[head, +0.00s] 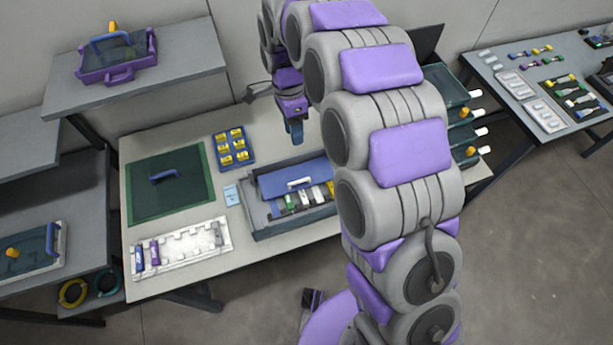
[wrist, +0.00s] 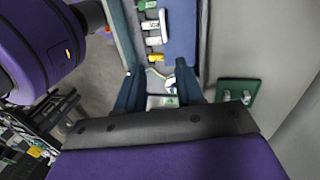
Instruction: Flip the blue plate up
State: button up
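The blue plate (head: 275,184) with a white handle (head: 300,184) lies over the back part of a grey-blue box on the workbench. In the wrist view the blue plate (wrist: 181,32) runs away beyond my fingers, beside a row of coloured pieces. My gripper (head: 294,134) is above the bench, behind the box in the head view. In the wrist view my gripper (wrist: 160,75) is open, with two dark blue fingers apart. A small pale part shows between them; I cannot tell whether they touch it.
The box (head: 262,222) holds several green, white and dark pieces. A dark green panel (head: 150,200) with a blue handle, a blue tray of yellow pieces (head: 222,137) and a white rack (head: 185,252) are at the left. Teal units (head: 440,85) stand at the right.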

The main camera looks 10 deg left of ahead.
jog(key=f, duration=0.1)
jog(key=b, duration=0.4)
send_near(297, 175)
jog(key=shift+m, duration=0.3)
jog(key=s+f, duration=0.1)
jog(key=s+d+f, duration=0.1)
jog(key=s+f, duration=0.2)
jog(key=f, duration=0.1)
jog(key=shift+s+d, duration=0.2)
jog(key=shift+d, duration=0.15)
jog(key=shift+r, duration=0.1)
grip_shut()
dwell(0.6)
